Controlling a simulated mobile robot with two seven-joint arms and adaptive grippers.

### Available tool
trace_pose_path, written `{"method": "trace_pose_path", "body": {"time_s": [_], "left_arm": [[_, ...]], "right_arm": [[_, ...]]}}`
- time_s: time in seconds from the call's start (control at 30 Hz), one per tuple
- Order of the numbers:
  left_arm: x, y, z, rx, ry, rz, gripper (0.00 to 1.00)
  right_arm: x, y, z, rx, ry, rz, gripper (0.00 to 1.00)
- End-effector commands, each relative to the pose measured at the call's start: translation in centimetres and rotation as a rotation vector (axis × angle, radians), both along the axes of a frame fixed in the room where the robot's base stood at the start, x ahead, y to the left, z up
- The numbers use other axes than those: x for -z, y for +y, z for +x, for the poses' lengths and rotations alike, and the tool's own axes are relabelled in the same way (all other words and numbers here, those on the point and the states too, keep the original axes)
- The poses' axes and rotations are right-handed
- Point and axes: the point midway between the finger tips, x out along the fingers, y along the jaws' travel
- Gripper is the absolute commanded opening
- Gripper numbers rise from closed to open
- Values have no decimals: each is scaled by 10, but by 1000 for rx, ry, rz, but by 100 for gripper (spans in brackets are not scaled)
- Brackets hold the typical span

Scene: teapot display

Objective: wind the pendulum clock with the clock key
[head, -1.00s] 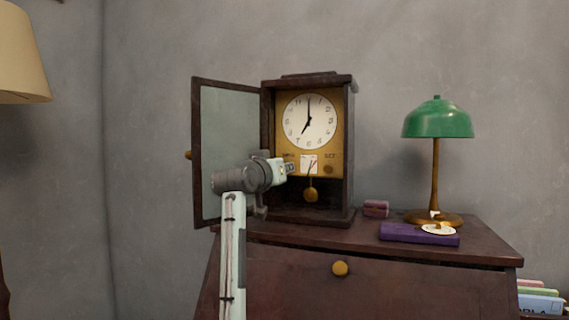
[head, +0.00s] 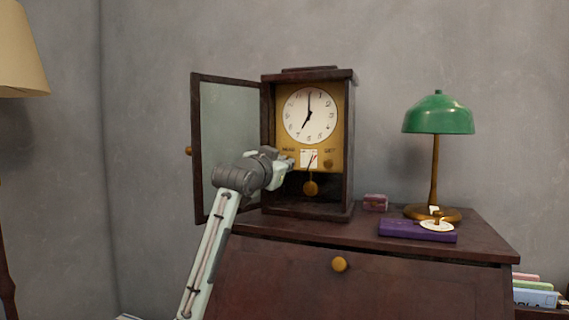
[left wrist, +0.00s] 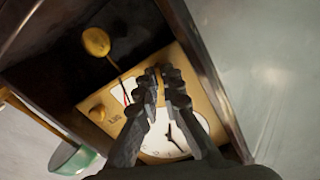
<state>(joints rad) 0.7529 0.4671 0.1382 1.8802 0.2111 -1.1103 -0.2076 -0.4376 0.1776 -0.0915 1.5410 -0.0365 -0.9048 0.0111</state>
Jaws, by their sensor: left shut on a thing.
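The pendulum clock (head: 308,190) stands on the desk with its glass door (head: 229,135) swung open to the left. Its white dial (head: 310,115) reads about seven. Below it are a small scale, a round knob under "SET" and the brass pendulum bob (head: 311,188). My left gripper (head: 287,163) is at the lower left of the brass panel, by the winding label. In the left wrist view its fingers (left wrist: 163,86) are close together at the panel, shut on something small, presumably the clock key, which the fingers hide. My right gripper is out of view.
The open door stands close behind my left wrist. A green lamp (head: 438,115), a purple case (head: 417,232) with a pale disc-like thing on it, and a small pink box (head: 375,202) are on the desk (head: 480,238) right of the clock.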

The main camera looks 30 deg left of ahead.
Motion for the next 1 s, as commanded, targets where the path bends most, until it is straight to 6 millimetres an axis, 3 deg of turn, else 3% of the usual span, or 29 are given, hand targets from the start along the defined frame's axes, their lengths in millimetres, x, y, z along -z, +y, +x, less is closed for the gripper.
{"method": "trace_pose_path", "body": {"time_s": [0.33,0.4,0.53,0.83,1.0], "left_arm": [[1,-1,0,2,2,2,0],[1,-1,0,2,2,2,14],[1,-1,0,1,1,2,28],[0,-1,-2,0,0,2,28],[0,-5,-21,0,-1,4,28]], "right_arm": [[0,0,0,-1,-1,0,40],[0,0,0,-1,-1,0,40],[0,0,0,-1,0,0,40],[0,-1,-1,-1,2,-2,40],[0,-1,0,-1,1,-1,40]]}}
